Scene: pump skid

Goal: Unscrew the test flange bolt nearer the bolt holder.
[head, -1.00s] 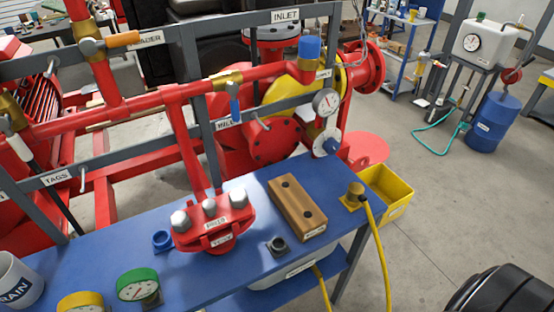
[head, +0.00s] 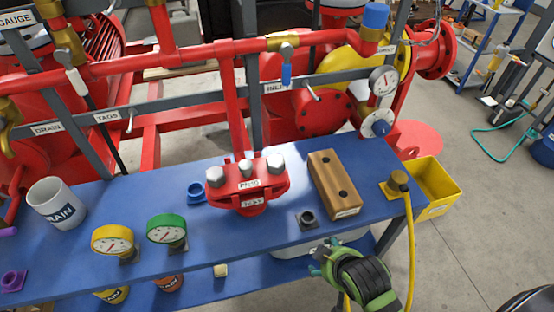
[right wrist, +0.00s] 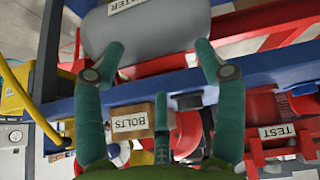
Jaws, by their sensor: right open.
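The red test flange (head: 250,203) stands on the blue bench with three grey hex-headed bolts in its top. The bolt nearer the bolt holder is the right-hand one (head: 275,163). The bolt holder (head: 334,184) is a wooden block with two dark holes, just right of the flange. My right gripper (head: 318,262) is low at the bench's front edge, apart from flange and holder. In the right wrist view its teal fingers (right wrist: 158,50) are spread and empty. That view also shows the holder's BOLTS label (right wrist: 133,122) and the red flange's TEST label (right wrist: 277,131). My left gripper is out of view.
A dark square fitting (head: 308,219) sits between flange and front edge. Green (head: 166,229) and yellow (head: 112,239) gauges and a mug (head: 57,203) stand left. A yellow hose (head: 409,250) hangs at the right end, beside a yellow bin (head: 437,182). Red pipes run behind.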

